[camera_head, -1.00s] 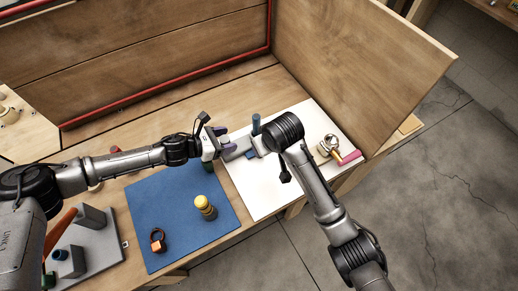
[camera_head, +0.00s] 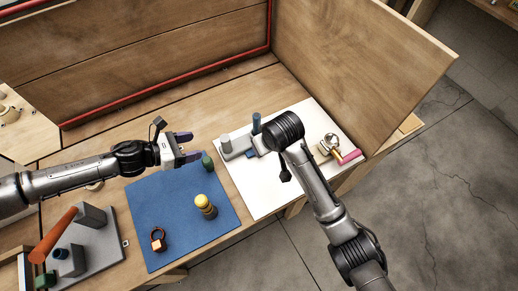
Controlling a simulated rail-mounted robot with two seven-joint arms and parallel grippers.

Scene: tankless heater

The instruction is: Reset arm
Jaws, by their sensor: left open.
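My left gripper (camera_head: 186,146) is open and empty. It hangs over the back edge of the blue mat (camera_head: 172,216), left of a small dark green object (camera_head: 207,161), with a small gap between them. My right arm comes in from the lower right and bends over the white board (camera_head: 256,204). Its gripper is mostly hidden behind its own dark wrist, so I cannot see its fingers clearly.
A yellow-topped cylinder (camera_head: 205,204) and an orange ring-like piece (camera_head: 157,240) stand on the mat. A grey block with a cylinder (camera_head: 235,147) and a brass fitting with a pink end (camera_head: 347,155) are on the board. Wooden panels wall the back and right.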

